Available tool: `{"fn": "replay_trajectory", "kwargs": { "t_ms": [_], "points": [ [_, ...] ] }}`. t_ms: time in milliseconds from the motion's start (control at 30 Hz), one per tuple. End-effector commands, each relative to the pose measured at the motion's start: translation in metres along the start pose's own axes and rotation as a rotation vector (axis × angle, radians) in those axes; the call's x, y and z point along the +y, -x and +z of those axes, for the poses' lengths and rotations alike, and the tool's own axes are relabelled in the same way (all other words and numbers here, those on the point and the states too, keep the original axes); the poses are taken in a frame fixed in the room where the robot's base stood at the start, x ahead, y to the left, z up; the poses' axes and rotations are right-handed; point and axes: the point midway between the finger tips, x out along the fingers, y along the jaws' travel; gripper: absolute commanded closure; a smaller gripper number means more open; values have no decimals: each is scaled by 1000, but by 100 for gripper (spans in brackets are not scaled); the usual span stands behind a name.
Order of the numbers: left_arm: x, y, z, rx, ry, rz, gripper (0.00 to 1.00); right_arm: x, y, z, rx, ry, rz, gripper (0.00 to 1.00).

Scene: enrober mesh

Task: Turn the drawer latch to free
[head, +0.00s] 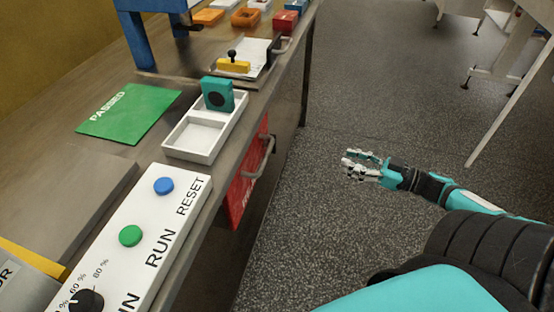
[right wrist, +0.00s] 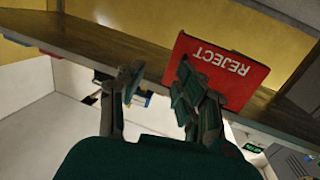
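A yellow bar with a black knob (head: 233,66), which looks like the drawer latch, sits on a white plate (head: 258,52) near the bench's right edge in the head view. My right gripper (head: 361,165) is out over the floor, to the right of the bench and well apart from the latch. In the right wrist view its fingers (right wrist: 158,78) are spread with nothing between them. The latch cannot be made out in the right wrist view. My left gripper is not in view.
A white tray (head: 172,145) holds a teal block (head: 217,94). A green PASSED mat (head: 128,113) and a button panel (head: 189,190) are on the bench. A red REJECT panel (head: 237,197) with a handle (head: 266,157) is at its side.

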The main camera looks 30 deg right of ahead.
Motion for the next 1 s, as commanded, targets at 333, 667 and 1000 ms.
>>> {"fn": "replay_trajectory", "kwargs": {
  "t_ms": [333,667,1000],
  "points": [
    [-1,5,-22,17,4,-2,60,-40,-38,-42,56,-7,-216,65],
    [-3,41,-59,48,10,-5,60,-54,-107,-46,59,-5,-212,65],
    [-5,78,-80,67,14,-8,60,-67,-168,-50,57,-8,-209,65]
  ]
}}
